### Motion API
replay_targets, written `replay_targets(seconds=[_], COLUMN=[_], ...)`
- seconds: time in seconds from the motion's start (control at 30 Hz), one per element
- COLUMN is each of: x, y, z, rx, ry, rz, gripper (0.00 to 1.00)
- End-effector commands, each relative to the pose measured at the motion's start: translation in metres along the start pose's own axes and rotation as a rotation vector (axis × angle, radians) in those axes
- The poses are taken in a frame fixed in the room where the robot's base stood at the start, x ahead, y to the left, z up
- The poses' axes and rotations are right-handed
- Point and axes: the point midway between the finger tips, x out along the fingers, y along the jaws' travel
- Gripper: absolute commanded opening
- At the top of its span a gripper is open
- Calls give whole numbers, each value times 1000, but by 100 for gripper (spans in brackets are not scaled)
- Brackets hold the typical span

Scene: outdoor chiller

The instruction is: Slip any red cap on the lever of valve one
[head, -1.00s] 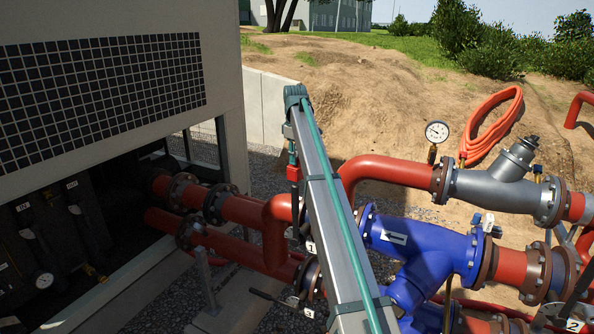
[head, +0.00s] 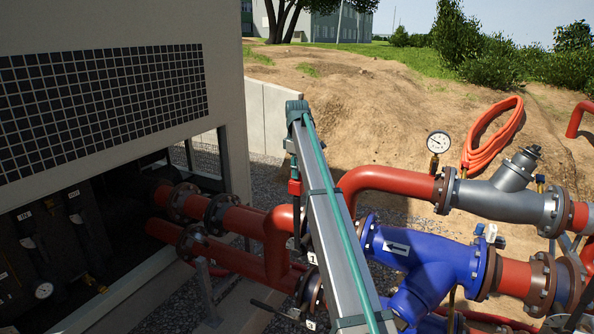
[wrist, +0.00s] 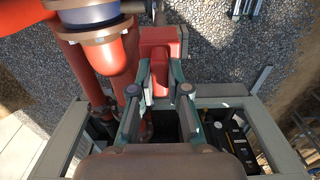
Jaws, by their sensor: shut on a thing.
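My gripper (wrist: 160,80) is shut on a red cap (wrist: 160,50), which shows between and beyond its fingertips in the wrist view. In the head view the cap (head: 294,187) is a small red block just left of my sloping arm. Directly below it stands a dark upright lever (head: 297,222), partly hidden by my arm. A white tag marked 1 (head: 311,257) is near the lever's foot, by the red pipe. The cap looks in line with the lever's top. I cannot tell whether the lever is inside the cap.
Red pipes (head: 275,240) run close on the left, and a blue fitting (head: 425,255) stands on the right. Another dark lever (head: 270,308) lies low beside a tag marked 3 (head: 310,324). A pressure gauge (head: 438,142) and the chiller housing (head: 100,100) flank the area.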

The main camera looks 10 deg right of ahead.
Motion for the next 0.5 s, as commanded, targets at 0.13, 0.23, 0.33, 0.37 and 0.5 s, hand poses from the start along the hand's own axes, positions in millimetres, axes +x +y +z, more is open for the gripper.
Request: replay_targets(seconds=[0.13,0.23,0.33,0.37,0.5], x=[-1,-1,0,0,5], y=[0,0,0,0,0], z=[0,0,0,0,0], rx=[0,0,0,0,0], ry=[0,0,0,0,0], rz=[0,0,0,0,0], gripper=[0,0,0,0,0])
